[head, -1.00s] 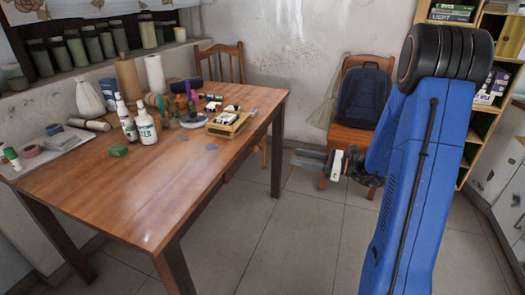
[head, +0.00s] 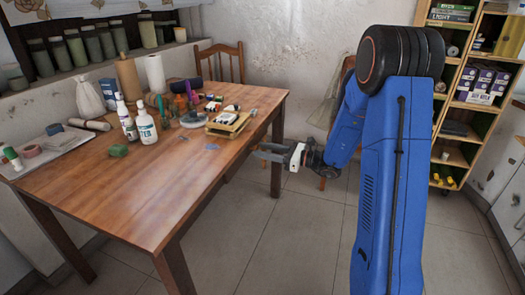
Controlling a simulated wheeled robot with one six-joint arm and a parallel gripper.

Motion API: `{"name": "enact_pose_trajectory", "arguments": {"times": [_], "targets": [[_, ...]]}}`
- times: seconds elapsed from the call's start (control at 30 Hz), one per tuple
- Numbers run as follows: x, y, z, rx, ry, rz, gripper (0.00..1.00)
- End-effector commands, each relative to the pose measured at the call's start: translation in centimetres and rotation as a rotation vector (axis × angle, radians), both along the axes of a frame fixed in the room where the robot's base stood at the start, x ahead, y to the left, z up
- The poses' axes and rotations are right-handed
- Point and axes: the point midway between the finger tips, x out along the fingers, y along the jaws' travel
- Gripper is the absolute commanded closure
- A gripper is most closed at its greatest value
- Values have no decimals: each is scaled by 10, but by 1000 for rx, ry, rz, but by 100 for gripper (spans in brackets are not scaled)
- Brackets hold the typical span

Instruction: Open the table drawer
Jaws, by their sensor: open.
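The wooden table (head: 150,200) stands at the left with its long right side facing my arm. No drawer front or handle can be made out; the side below the tabletop's right edge is hidden by the steep view. My gripper (head: 262,152) is open and empty. It points left towards the table's right side, at about the height just below the tabletop in the picture. I cannot tell whether its fingertips touch the table; they look close to the far right leg (head: 277,165).
Bottles (head: 145,127), a wooden tray (head: 228,124) and several small items crowd the tabletop's back half. A wooden chair (head: 220,62) stands behind the table. A shelf (head: 470,100) stands at the right. The tiled floor (head: 290,235) right of the table is clear.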

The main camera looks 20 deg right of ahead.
Motion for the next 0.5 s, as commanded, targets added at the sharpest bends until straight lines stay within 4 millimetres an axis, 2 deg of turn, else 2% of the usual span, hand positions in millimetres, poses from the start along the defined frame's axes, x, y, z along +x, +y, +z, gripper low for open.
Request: {"name": "enact_pose_trajectory", "arguments": {"times": [0.2, 0.47, 0.5], "targets": [[6, 8, 0, -1, 1, 0, 59], [6, 8, 0, -1, 1, 0, 59], [6, 8, 0, -1, 1, 0, 69]]}}
